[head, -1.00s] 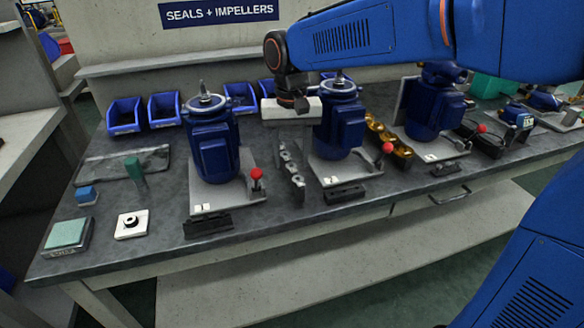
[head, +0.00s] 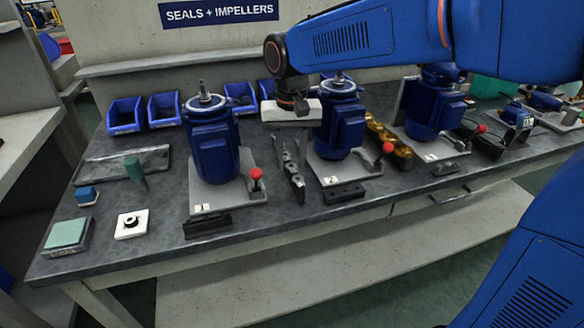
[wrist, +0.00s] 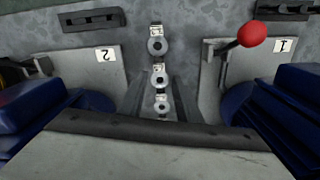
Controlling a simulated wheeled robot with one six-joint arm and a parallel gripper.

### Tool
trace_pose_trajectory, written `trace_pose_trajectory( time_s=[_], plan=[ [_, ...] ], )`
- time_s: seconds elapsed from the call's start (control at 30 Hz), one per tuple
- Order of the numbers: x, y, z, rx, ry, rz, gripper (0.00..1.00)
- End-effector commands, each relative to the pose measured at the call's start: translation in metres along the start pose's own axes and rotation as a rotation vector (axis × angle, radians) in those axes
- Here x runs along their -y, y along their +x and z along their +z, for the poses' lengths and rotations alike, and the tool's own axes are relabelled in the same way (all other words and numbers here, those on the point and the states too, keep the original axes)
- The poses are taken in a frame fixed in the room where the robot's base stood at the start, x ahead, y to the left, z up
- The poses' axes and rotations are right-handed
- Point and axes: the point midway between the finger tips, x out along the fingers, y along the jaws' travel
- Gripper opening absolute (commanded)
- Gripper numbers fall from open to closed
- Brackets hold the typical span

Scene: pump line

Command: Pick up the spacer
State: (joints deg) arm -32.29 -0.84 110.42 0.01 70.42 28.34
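Three small metal ring parts stand in a row between pump stations 1 and 2. In the wrist view they are a near ring (wrist: 158,46), a middle ring (wrist: 159,76) and a far ring (wrist: 162,105), each with a small pale label. I cannot read the labels, so I cannot tell which ring is the spacer. My gripper (wrist: 160,88) is open and empty, its dark fingers on either side of the row. In the head view my gripper (head: 292,160) hangs over the row and partly hides it; the front part of the row (head: 298,182) shows.
Blue pump 1 (head: 212,140) and blue pump 2 (head: 340,125) stand close on either side. Red-knobbed levers (head: 256,174) (head: 388,148) rise nearby. Brass parts (head: 402,155) lie right of pump 2. Blue bins (head: 124,115) line the back. The front left bench has some free room.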

Motion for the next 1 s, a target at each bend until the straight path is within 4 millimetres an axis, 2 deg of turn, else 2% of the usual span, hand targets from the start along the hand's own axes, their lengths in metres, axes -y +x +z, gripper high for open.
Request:
trace_pose_trajectory(
  time_s=[0.03,0.1,0.43,0.57,0.67,1.0],
  plan=[
    [0.0,0.0,0.0,0.0,0.0,0.0,0.18],
    [0.0,0.0,0.0,0.0,0.0,0.0,0.02],
    [0.0,-0.001,0.0,0.0,0.0,0.0,0.01],
    [0.0,-0.007,0.0,-0.001,0.0,-0.001,0.01],
    [0.0,-0.02,-0.001,-0.002,0.0,-0.001,0.01],
    [0.0,-0.082,0.0,-0.002,0.0,-0.001,0.01]
  ],
)
